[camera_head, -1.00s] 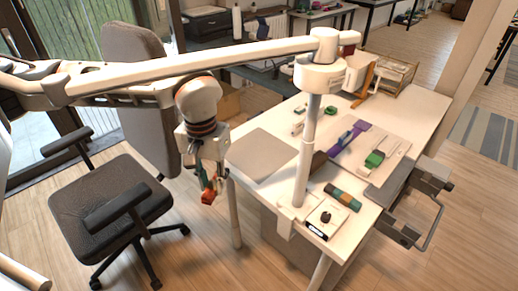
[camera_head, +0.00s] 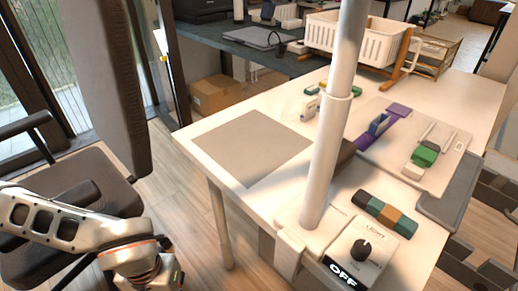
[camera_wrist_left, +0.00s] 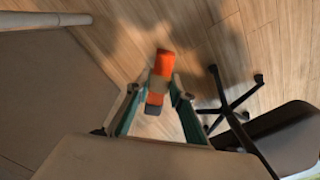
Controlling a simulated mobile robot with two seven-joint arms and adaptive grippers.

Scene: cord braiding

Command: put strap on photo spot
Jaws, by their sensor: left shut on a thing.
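My left gripper (camera_wrist_left: 160,88) is shut on a short orange and tan piece with a dark end, which I take for the strap (camera_wrist_left: 161,72). It holds the piece over the wooden floor, clear of the table. In the head view my left wrist is at the lower left, and the fingers are mostly cut off by the bottom edge. A flat grey square mat (camera_head: 250,148), possibly the photo spot, lies bare on the left of the white table. No label shows on it. My right gripper is not in view.
A white post (camera_head: 330,140) stands on the table's near edge. A knob box marked OFF (camera_head: 345,272), a multicoloured bar (camera_head: 384,213) and a board with purple and green pieces (camera_head: 440,178) lie to its right. An office chair (camera_head: 60,200) stands at the left.

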